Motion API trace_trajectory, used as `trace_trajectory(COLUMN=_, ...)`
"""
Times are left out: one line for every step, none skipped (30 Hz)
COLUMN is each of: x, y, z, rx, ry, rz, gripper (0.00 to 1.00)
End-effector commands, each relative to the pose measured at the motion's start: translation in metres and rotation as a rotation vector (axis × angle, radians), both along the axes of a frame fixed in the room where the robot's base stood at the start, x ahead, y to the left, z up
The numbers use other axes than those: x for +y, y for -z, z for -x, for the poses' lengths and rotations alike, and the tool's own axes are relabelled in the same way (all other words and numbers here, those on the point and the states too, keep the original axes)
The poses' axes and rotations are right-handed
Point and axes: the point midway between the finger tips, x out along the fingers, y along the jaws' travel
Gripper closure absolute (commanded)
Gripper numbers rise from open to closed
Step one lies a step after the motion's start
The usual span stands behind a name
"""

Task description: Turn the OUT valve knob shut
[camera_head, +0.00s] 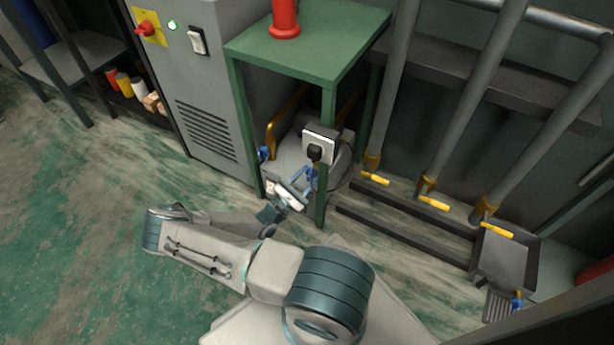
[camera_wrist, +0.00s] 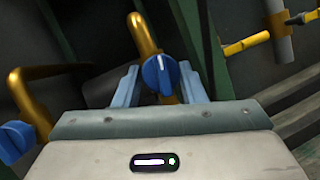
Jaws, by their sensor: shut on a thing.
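A round blue valve knob (camera_wrist: 157,76) with a white line mark sits on a brass pipe in the middle of the wrist view. My gripper (camera_wrist: 160,88) has one light-blue finger on each side of it and is shut on it. The white line points nearly straight up in that view. A second blue knob (camera_wrist: 14,141) sits at the left on another brass pipe; it also shows in the head view (camera_head: 264,153). No OUT label is readable. In the head view my gripper (camera_head: 299,186) reaches under the green table, and its fingertips are partly hidden.
The green table (camera_head: 300,50) has a leg close to my gripper, and a red cylinder (camera_head: 284,18) stands on top. A white box with a black plug (camera_head: 318,148) is just above. A grey cabinet (camera_head: 205,90) stands left; pipes with yellow handles (camera_head: 433,203) are right.

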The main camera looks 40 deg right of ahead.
Motion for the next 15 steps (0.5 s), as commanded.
trace_trajectory(x=-0.0003, y=0.0013, z=0.0031, rx=0.028, ry=0.004, rz=0.01, gripper=0.86)
trace_trajectory(x=-0.0004, y=0.0014, z=0.0032, rx=0.044, ry=0.005, rz=0.016, gripper=0.86)
trace_trajectory(x=-0.0005, y=0.0015, z=0.0034, rx=0.064, ry=0.004, rz=0.024, gripper=0.86)
trace_trajectory(x=-0.0006, y=0.0014, z=0.0034, rx=0.077, ry=0.004, rz=0.031, gripper=0.86)
trace_trajectory(x=-0.0006, y=0.0013, z=0.0034, rx=0.089, ry=0.005, rz=0.036, gripper=0.86)
trace_trajectory(x=-0.0006, y=0.0014, z=0.0035, rx=0.103, ry=0.004, rz=0.041, gripper=0.86)
trace_trajectory(x=-0.0005, y=0.0014, z=0.0035, rx=0.113, ry=0.005, rz=0.045, gripper=0.86)
trace_trajectory(x=-0.0005, y=0.0014, z=0.0036, rx=0.122, ry=0.005, rz=0.049, gripper=0.86)
trace_trajectory(x=-0.0005, y=0.0015, z=0.0037, rx=0.131, ry=0.005, rz=0.053, gripper=0.86)
trace_trajectory(x=-0.0006, y=0.0016, z=0.0038, rx=0.138, ry=0.005, rz=0.056, gripper=0.86)
trace_trajectory(x=-0.0006, y=0.0016, z=0.0039, rx=0.144, ry=0.005, rz=0.058, gripper=0.86)
trace_trajectory(x=-0.0006, y=0.0016, z=0.004, rx=0.151, ry=0.005, rz=0.061, gripper=0.86)
trace_trajectory(x=-0.0006, y=0.0017, z=0.004, rx=0.154, ry=0.006, rz=0.062, gripper=0.86)
trace_trajectory(x=-0.0006, y=0.0017, z=0.004, rx=0.157, ry=0.006, rz=0.064, gripper=0.86)
trace_trajectory(x=-0.0007, y=0.0018, z=0.0041, rx=0.161, ry=0.006, rz=0.065, gripper=0.86)
